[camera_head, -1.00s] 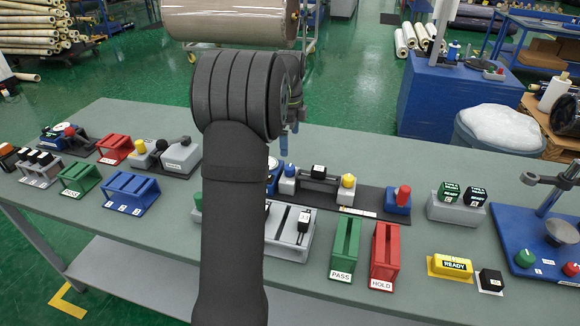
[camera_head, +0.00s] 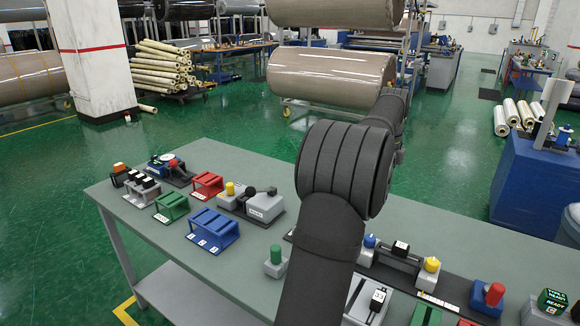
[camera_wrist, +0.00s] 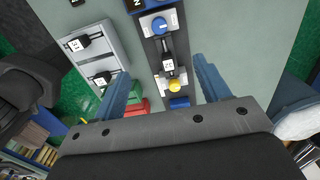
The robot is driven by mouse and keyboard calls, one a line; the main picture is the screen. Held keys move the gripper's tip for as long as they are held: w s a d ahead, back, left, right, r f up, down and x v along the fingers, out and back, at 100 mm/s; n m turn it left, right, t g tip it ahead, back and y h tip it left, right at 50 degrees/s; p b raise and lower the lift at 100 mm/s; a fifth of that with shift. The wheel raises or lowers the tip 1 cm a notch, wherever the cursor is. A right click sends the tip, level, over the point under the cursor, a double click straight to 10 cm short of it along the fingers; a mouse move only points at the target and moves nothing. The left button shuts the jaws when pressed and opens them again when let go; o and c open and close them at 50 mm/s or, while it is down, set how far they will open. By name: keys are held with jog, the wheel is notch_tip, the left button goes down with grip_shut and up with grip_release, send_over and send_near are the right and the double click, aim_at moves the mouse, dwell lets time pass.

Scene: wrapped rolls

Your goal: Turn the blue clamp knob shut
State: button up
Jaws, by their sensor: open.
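The blue knob (camera_head: 369,241) sits on a small grey block at the left end of a dark fixture strip, just right of my arm. In the wrist view the blue knob (camera_wrist: 160,25) shows from above with a pale mark across it. A black labelled block (camera_wrist: 168,65) and a yellow knob (camera_wrist: 175,86) lie on the same strip. My gripper (camera_wrist: 165,59) is open and empty, its two blue fingers apart on either side of the strip. The blue knob lies beyond the fingertips in the picture. In the head view my arm hides the gripper.
A red knob on a blue base (camera_head: 490,297) stands at the strip's right end. A grey slotted tray (camera_wrist: 88,45) lies left of the strip in the wrist view. Green, red and blue racks stand on the table's left. Bare table lies right of the strip in the wrist view.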

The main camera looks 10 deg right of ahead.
jog(key=shift+c, duration=1.3)
notch_tip(320, 180, down, 20)
jog(key=n, duration=3.3)
jog(key=shift+r+n, duration=0.1)
jog(key=shift+n, duration=0.3)
